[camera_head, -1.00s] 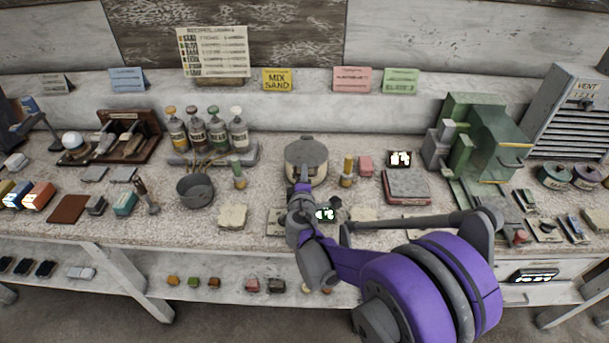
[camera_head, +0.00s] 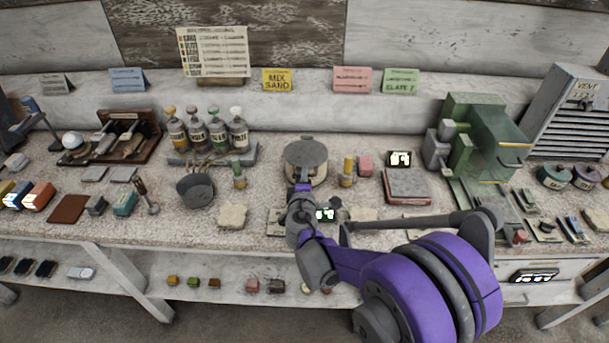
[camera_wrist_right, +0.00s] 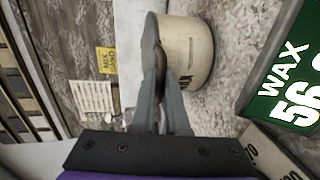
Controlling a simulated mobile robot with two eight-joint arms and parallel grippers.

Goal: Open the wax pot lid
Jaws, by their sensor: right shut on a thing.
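The wax pot (camera_head: 306,166) is a cream-coloured round pot with a grey lid (camera_head: 306,152), standing on the bench in the middle of the head view. The lid looks down on the pot. In the right wrist view the pot (camera_wrist_right: 187,62) is just beyond my fingers. My right gripper (camera_wrist_right: 160,75) is shut on a brown handle (camera_wrist_right: 159,58) at the pot's near side; I cannot tell whether this handle belongs to the lid or the body. In the head view my right gripper (camera_head: 303,187) partly hides the pot's front. My left gripper is not in view.
A lit green display (camera_head: 325,214) reading WAX stands before the pot, close to my right wrist. Bottles (camera_head: 207,135) stand behind left, a green machine (camera_head: 485,140) to the right.

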